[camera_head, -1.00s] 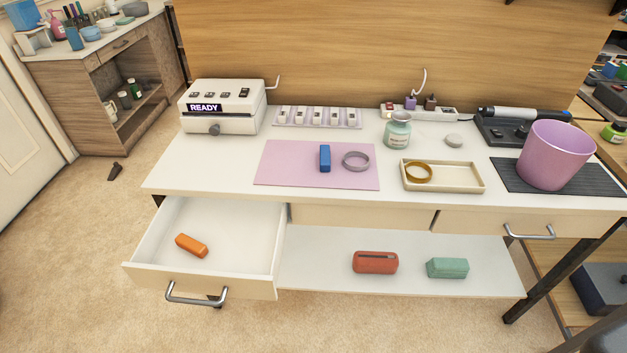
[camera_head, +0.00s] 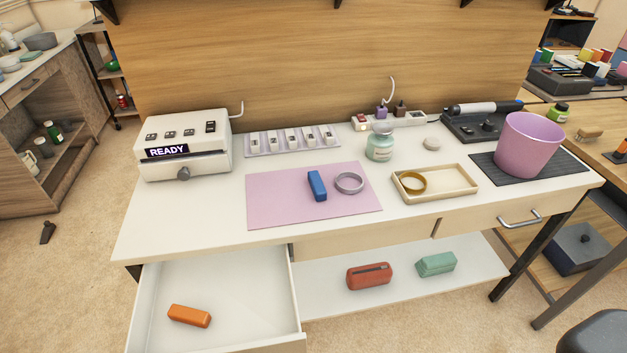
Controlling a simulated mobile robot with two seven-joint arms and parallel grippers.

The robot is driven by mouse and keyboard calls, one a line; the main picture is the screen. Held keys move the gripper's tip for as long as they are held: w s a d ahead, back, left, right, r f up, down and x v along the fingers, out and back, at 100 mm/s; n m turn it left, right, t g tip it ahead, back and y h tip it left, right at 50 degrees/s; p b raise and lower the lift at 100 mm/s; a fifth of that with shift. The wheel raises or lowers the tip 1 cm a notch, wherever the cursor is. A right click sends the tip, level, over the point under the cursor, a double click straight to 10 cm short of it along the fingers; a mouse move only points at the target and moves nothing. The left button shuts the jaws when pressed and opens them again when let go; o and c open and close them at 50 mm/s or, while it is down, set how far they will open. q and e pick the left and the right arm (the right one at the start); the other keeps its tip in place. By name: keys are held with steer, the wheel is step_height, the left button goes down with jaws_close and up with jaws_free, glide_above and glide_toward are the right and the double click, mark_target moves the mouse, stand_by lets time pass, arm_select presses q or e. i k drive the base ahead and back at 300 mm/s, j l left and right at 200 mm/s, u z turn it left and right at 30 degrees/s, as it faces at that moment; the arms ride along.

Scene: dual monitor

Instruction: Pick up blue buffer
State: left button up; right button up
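The blue buffer (camera_head: 317,186) is a small blue block lying on the pink mat (camera_head: 275,209) on the white desk. A grey ring (camera_head: 348,183) lies just to its right, apart from it. Neither of my grippers shows in the head view.
An open drawer (camera_head: 225,285) juts out at the front left with an orange block (camera_head: 189,315) in it. A tray (camera_head: 455,182) with a brass ring, a jar (camera_head: 379,146) and a pink bin (camera_head: 528,146) stand to the right. A white READY machine (camera_head: 183,146) stands left.

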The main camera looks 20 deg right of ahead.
mark_target(319, 189)
steer(key=i+j+z, duration=0.15)
steer(key=j, duration=0.25)
steer(key=i+j+z, duration=0.2)
steer(key=j, duration=0.15)
steer(key=j+z, duration=0.15)
steer(key=j, duration=0.25)
